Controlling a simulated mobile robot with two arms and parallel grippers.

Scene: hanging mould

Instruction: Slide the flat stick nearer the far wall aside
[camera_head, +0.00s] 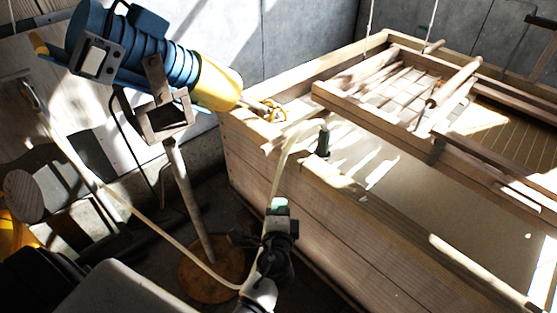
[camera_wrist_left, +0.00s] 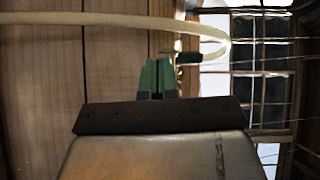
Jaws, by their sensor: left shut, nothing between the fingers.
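Several pale sticks (camera_head: 372,72) lie across the hanging wooden frame, toward the grey far wall. Another, thicker stick (camera_head: 455,82) lies across the frame further right. I cannot tell surely which ones are flat. My left gripper (camera_head: 278,203) is low in front of the vat's near side, well apart from the sticks. Its green fingers (camera_wrist_left: 158,78) are together and empty in the left wrist view. A pale hose (camera_head: 281,165) passes close by the gripper; its curve also crosses the top of the left wrist view (camera_wrist_left: 130,20). My right gripper is not in view.
The big wooden vat (camera_head: 290,190) fills the right, its near rim between my gripper and the frame. A blue and yellow machine (camera_head: 150,55) stands on a post at upper left. A dark green piece (camera_head: 322,141) stands at the near rim. Cords hang above.

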